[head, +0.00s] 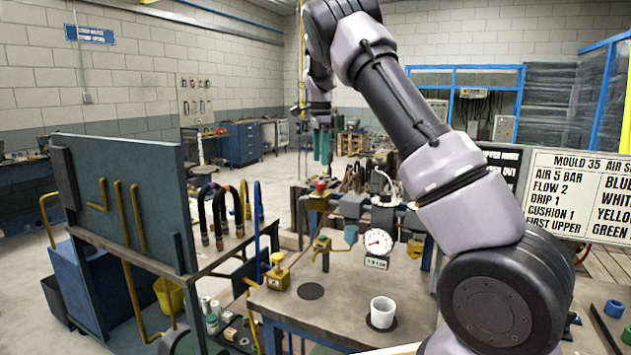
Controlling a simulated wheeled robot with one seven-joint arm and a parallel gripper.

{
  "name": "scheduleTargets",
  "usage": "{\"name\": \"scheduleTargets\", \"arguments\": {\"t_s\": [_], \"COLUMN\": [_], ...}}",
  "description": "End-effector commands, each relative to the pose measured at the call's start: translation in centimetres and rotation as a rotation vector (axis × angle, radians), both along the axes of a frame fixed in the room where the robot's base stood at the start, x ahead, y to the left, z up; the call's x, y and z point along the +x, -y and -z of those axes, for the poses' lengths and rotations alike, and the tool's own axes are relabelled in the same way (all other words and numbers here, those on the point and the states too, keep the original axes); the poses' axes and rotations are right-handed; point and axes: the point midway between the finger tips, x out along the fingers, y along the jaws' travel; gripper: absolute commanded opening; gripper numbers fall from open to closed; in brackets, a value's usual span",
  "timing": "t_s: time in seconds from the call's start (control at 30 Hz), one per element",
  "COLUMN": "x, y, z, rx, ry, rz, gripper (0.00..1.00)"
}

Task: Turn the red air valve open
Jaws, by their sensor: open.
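A small red-topped valve (320,186) sits on a brass-coloured block towards the back of the workbench (345,290). Which way its handle is turned is too small to tell. My gripper (321,160) hangs pointing down from my raised arm, with two greenish fingers. It is open and empty, and shows directly above the red valve in the picture, apart from it. How far in front of or behind the valve it is, I cannot tell. A round white gauge (378,242) stands on the bench to the right.
A white cup (382,310) stands at the front beside a bare dark disc (310,291). A rack with curved hoses (220,210) and an upright panel (120,200) are left. A lettered board (570,195) is right.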

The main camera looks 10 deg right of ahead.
Motion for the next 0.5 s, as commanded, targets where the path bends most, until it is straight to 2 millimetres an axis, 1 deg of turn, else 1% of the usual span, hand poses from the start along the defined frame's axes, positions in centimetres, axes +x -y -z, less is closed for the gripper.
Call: {"name": "scheduleTargets", "arguments": {"t_s": [0.03,0.1,0.3,0.4,0.5], "x": [-0.1,-0.1,-0.1,0.0,0.0], "y": [-0.1,-0.1,0.0,0.0,0.0], "z": [1.1,2.6,6.1,7.3,8.0], "rx": [-0.001,-0.001,-0.001,0.001,0.000], "ry": [-0.005,-0.005,-0.004,-0.002,-0.001], "rz": [0.000,0.000,0.000,0.000,-0.001], "gripper": [0.73,0.73,0.73,0.73,0.73]}}
